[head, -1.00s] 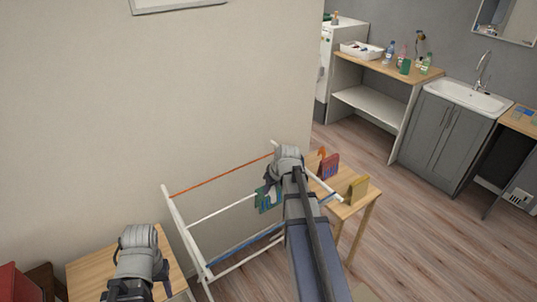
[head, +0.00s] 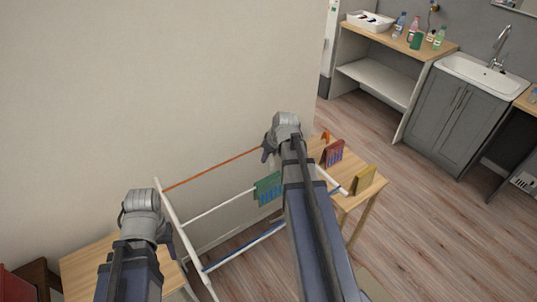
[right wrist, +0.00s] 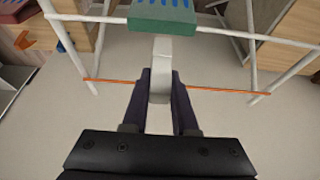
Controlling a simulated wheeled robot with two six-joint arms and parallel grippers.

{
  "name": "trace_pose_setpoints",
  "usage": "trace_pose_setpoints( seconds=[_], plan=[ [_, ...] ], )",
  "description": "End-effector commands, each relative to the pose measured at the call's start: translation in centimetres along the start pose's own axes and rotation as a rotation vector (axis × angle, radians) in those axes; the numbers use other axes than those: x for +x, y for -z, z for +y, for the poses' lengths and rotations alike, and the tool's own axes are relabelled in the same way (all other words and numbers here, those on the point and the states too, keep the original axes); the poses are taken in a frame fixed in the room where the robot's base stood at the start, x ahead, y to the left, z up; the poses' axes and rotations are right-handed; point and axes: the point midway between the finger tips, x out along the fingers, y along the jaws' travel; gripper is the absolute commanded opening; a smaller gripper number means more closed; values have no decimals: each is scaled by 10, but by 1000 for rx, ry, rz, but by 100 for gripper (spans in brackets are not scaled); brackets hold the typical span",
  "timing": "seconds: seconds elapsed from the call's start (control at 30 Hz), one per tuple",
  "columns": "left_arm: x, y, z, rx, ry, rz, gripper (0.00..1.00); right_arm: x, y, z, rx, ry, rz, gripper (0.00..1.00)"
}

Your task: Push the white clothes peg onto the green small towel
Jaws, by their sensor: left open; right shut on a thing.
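The green small towel (head: 268,189) hangs over the middle white rod of a drying rack. In the right wrist view it (right wrist: 163,20) shows at the top, with blue stripes. The white clothes peg (right wrist: 160,75) is held between the fingers of my right gripper (right wrist: 160,88). Its far end meets the towel's edge in that picture; I cannot tell whether they touch. In the head view my right gripper (head: 267,150) is above and behind the towel, and the peg is hidden. My left gripper (head: 173,245) is open at the rack's left side, apart from the towel.
The rack has an orange rod (head: 215,168) at the back and a blue rod (head: 240,248) low down. A wooden table (head: 362,198) at right holds red and yellow upright items. Another wooden table (head: 90,268) stands at left. The wall is close behind the rack.

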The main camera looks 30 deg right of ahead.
Motion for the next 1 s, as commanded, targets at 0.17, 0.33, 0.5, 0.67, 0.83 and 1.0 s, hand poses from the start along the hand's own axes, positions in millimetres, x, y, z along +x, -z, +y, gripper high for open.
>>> trace_pose_setpoints(
  seconds=[0.17,0.33,0.5,0.67,0.83,1.0],
  plan=[
    [7,1,1,0,0,0,50,7,-3,0,0,0,0,0],
    [18,1,2,0,0,0,50,17,-7,0,0,0,0,0],
    [31,2,3,0,0,0,50,29,-12,0,0,0,0,0],
    [43,3,4,0,0,0,50,40,-16,0,0,0,0,0],
    [56,4,5,-1,0,0,50,52,-21,0,0,0,0,0],
    [69,4,6,-1,0,0,50,64,-26,0,0,0,0,0]
  ],
)
